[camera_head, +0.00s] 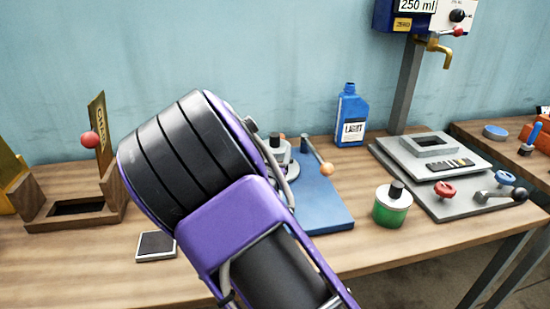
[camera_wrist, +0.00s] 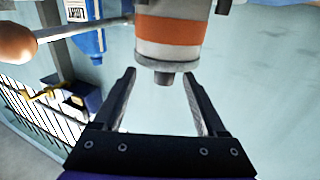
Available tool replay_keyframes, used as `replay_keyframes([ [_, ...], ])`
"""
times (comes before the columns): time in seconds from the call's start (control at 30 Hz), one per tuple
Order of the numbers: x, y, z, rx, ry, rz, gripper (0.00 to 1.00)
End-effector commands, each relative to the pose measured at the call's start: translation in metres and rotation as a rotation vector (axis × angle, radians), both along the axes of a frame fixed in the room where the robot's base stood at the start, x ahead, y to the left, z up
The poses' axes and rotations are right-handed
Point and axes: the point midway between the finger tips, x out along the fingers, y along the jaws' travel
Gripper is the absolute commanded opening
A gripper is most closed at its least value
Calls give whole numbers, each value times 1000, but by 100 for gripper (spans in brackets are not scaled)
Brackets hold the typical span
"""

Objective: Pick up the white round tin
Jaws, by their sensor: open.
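In the wrist view a white round tin (camera_wrist: 179,42) with an orange band and a grey cap is close in front of my gripper (camera_wrist: 159,76). The picture is rolled, so the cap points down in it. My gripper is open, and the cap end shows just beyond and between the fingertips. I see no contact. In the head view my arm hides my gripper and most of this spot. A pale round top with a dark knob (camera_head: 275,148), probably the tin, shows beside my arm over the blue board (camera_head: 325,205).
A lever with an orange ball (camera_head: 327,169) stands beside it; the ball also looms in the wrist view (camera_wrist: 15,43). A green-and-white tin (camera_head: 392,208), blue bottle (camera_head: 350,117) and grey tray (camera_head: 440,155) stand right. A wooden holder (camera_head: 75,207) stands left.

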Motion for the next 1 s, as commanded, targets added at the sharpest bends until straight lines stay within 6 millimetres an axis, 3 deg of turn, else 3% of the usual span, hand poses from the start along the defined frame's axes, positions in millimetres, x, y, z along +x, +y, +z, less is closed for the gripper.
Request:
replay_keyframes([
  [0.33,45,4,-5,0,-3,0,74],
  [0.67,52,3,-5,0,-1,1,74],
  [1.0,51,3,-5,0,-1,1,13],
])
